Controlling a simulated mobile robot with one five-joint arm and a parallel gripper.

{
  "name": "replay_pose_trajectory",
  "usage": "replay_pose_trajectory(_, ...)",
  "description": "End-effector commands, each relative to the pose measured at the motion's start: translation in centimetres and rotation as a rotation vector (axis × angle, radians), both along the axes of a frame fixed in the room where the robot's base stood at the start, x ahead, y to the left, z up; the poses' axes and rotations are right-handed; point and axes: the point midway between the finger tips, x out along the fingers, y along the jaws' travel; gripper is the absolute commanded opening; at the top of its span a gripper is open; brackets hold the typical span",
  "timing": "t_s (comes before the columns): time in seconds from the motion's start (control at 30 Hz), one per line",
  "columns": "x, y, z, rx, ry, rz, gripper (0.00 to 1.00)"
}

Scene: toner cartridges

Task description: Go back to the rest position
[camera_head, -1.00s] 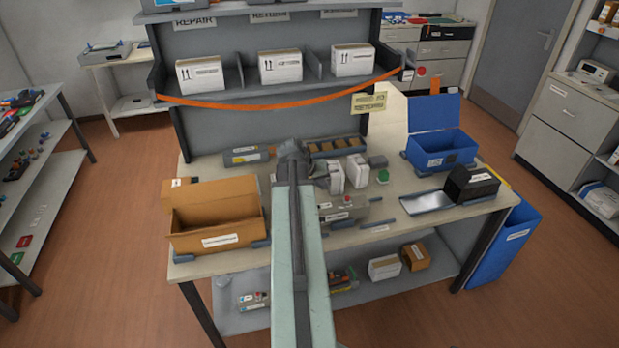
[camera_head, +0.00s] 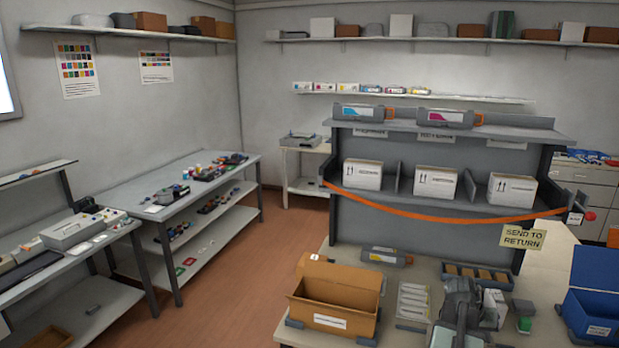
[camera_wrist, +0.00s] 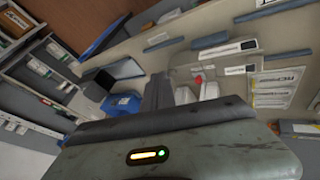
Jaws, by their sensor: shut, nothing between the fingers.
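My gripper (camera_wrist: 158,92) shows in the wrist view as dark fingers close together, with nothing seen between them. In the head view my arm (camera_head: 458,312) reaches over the workbench (camera_head: 405,272) from the bottom edge. The fingers are hard to make out there. White blocks (camera_head: 494,308) stand right beside the arm's end, and it also hides part of the bench top. The wrist view is tilted and looks across the bench, with a blue bin (camera_wrist: 122,104) to the left of the fingers.
An open cardboard box (camera_head: 335,299) stands left of the arm and an open blue box (camera_head: 592,305) at the right. A dark tray (camera_head: 478,274) lies behind the arm. The bench's shelf with white cartons (camera_head: 437,185) and an orange strap (camera_head: 430,212) rises at the back.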

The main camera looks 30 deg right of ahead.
Motion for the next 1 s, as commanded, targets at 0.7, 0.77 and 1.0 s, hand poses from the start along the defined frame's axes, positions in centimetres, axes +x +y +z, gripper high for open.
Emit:
replay_pose_trajectory(0.7, 17.0, 18.3, -3.0, 0.199, -0.012, 0.349, 0.0)
replay_pose_trajectory(0.77, 19.3, 22.4, -3.5, 0.238, -0.007, 0.418, 0.0)
replay_pose_trajectory(1.0, 25.4, 42.6, -5.3, 0.423, 0.049, 0.745, 0.0)
